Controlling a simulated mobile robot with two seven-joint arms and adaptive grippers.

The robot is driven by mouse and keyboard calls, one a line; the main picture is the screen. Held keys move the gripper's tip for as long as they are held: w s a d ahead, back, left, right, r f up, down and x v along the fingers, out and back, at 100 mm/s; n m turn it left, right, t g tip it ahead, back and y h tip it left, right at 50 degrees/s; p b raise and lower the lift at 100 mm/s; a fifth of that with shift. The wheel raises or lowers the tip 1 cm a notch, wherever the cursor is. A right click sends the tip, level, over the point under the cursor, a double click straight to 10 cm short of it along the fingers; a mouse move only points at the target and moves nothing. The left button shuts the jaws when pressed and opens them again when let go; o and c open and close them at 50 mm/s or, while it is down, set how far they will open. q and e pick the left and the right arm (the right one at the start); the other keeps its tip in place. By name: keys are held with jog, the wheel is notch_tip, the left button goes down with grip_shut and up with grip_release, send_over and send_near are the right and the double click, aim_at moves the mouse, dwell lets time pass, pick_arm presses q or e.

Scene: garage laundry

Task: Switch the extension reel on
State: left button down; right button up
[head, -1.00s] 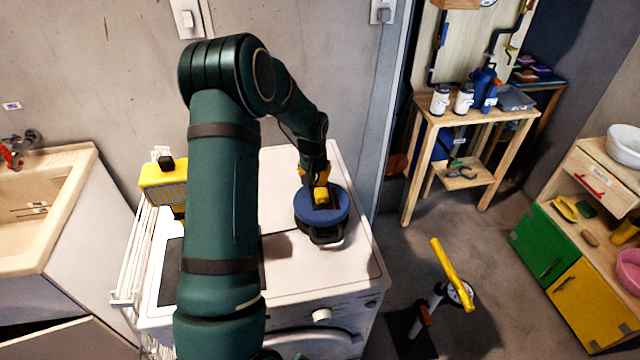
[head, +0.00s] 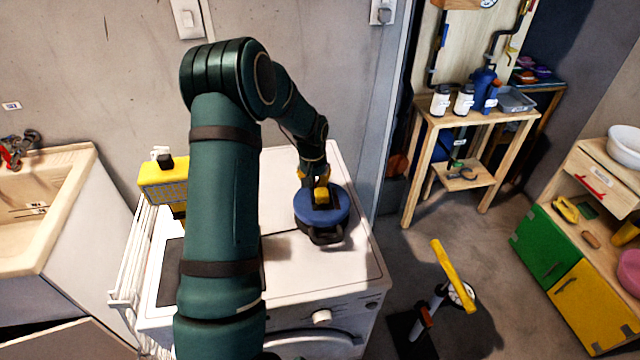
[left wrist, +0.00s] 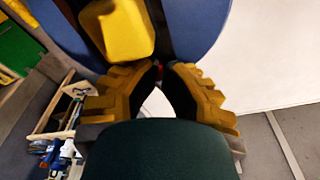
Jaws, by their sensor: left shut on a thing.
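The extension reel (head: 338,212), a blue round drum with a dark handle on its near side, lies on top of the white washing machine (head: 345,270). My left gripper (head: 320,194) reaches down onto the middle of the reel and is shut on part of it. In the left wrist view, the blue drum (left wrist: 205,22) fills the top, with a yellow block (left wrist: 128,30) over its face. The yellow-backed, dark-tipped fingers (left wrist: 166,76) are close together at the drum, with a small red spot between them. The switch itself cannot be made out clearly. My right gripper is not in view.
A yellow box-like thing (head: 163,187) stands at the back left of the machine, beside a white drying rack (head: 140,255). A sink (head: 45,215) is further left. A wooden workbench (head: 425,150) and a yellow-handled item (head: 452,275) stand to the right, with open floor between.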

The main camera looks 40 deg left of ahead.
pick_arm(q)
jog(key=shift+d, duration=0.1)
jog(key=shift+r+p, duration=2.25)
jog(key=shift+r, duration=1.2)
jog(key=shift+f, duration=0.1)
